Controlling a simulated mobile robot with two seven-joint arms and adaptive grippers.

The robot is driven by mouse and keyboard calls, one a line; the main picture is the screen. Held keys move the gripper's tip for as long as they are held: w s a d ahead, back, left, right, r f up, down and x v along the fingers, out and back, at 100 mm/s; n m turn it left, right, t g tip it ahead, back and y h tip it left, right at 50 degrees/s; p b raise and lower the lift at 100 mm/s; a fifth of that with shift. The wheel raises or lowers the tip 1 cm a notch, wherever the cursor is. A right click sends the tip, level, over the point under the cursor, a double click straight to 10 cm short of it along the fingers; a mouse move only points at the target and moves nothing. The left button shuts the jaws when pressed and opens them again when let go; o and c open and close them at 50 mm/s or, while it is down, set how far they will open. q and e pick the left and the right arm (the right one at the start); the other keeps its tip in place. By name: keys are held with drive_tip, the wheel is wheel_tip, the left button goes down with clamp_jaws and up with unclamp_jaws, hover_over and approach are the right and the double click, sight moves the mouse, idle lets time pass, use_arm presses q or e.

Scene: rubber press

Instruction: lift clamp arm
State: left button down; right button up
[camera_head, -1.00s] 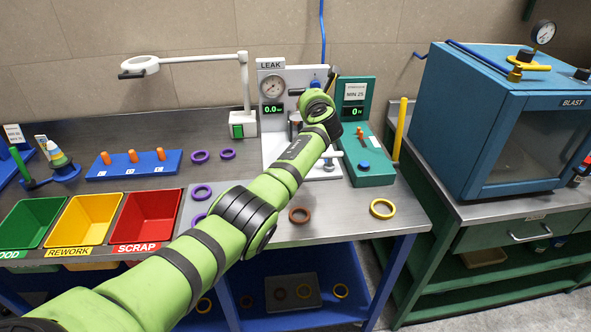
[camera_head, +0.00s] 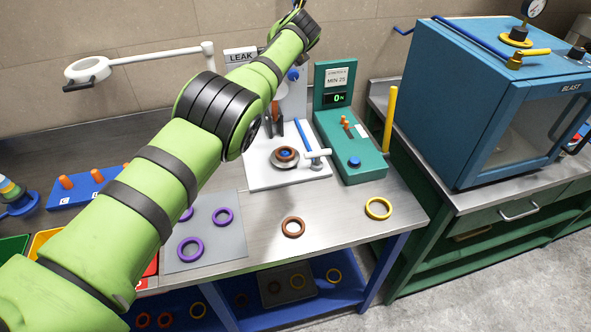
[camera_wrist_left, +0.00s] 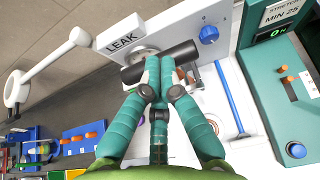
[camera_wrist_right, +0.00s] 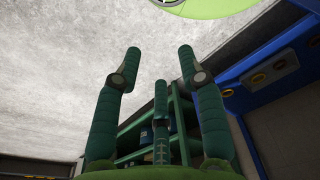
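The leak tester is a white stand (camera_head: 258,175) with a LEAK sign (camera_head: 240,55), which also shows in the left wrist view (camera_wrist_left: 122,42). Its clamp arm's black bar handle (camera_wrist_left: 187,52) lies across my left gripper's fingertips (camera_wrist_left: 166,68) in the left wrist view, just below the sign. The three fingers are drawn together at the bar and appear closed on it. In the head view my own arm hides the fingers and handle. A brown ring (camera_head: 286,153) on the round seat is uncovered. My right gripper (camera_wrist_right: 160,62) is open and empty, away from the tester.
A green stretch tester (camera_head: 352,150) stands right of the leak tester. A white lamp (camera_head: 88,70) is at left, purple rings (camera_head: 190,249) lie on a grey mat. The blue blast cabinet (camera_head: 470,110) is at right.

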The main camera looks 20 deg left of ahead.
use_arm(q)
wheel_tip(320, 180, up, 10)
drive_tip(key=p, duration=0.4)
drive_tip(key=shift+w+d, duration=0.15)
drive_tip(key=shift+d, duration=0.1)
use_arm(e)
wheel_tip(320, 180, up, 4)
drive_tip(key=shift+r, duration=0.25)
use_arm(q)
drive_tip(key=shift+r, duration=0.15)
use_arm(e)
drive_tip(key=shift+s+d, duration=0.1)
use_arm(q)
drive_tip(key=shift+s, duration=0.2)
